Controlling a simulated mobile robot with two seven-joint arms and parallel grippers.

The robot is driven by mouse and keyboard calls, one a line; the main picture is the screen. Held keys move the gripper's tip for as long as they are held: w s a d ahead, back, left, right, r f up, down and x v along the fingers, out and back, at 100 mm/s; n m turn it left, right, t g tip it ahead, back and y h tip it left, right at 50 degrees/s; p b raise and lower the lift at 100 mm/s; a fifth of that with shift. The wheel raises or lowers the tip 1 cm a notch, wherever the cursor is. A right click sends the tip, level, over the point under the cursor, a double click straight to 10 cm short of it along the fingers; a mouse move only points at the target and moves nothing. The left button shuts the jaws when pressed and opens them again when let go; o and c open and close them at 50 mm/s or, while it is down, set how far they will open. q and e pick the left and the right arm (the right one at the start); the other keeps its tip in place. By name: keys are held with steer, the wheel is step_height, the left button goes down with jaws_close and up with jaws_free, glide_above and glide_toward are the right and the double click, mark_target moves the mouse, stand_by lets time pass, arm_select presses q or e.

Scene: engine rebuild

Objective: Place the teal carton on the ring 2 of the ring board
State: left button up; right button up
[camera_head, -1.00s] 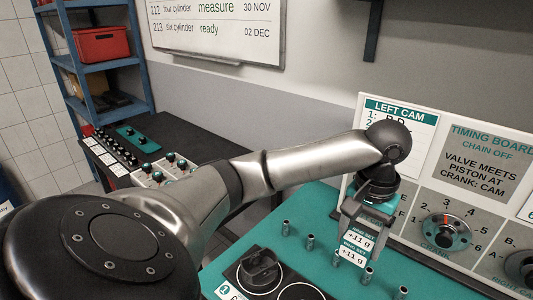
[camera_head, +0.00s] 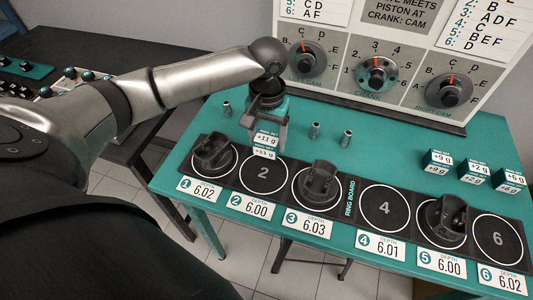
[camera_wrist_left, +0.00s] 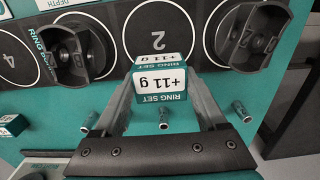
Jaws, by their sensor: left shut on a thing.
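The teal carton (camera_head: 265,147) has a white label reading "+11 g". My left gripper (camera_head: 268,134) is shut on it and holds it just behind ring 2. The carton also shows in the left wrist view (camera_wrist_left: 161,82), between the two fingers (camera_wrist_left: 163,100). Ring 2 (camera_head: 263,175) of the ring board (camera_head: 336,203) is empty, a black disc with a white outline and the number 2. It also shows in the left wrist view (camera_wrist_left: 160,38). I cannot tell whether the carton touches the table. My right gripper is not in view.
Dark piston parts stand on ring 1 (camera_head: 214,155), ring 3 (camera_head: 319,182) and ring 5 (camera_head: 445,216). Rings 4 (camera_head: 385,208) and 6 (camera_head: 497,240) are empty. Small metal pins (camera_head: 315,130) stand behind the board. Other teal cartons (camera_head: 437,163) stand at the right.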

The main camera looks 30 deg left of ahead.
mark_target(267, 137)
arm_select(q)
step_height(267, 137, down, 6)
steer(key=shift+f+b, duration=0.1)
steer(key=shift+b, duration=0.5)
steer(key=o, duration=1.3)
step_height(267, 137, up, 11)
steer(key=p, duration=0.2)
steer(key=shift+f+p, duration=0.1)
steer(key=shift+p, duration=0.2)
steer(key=shift+r, duration=0.75)
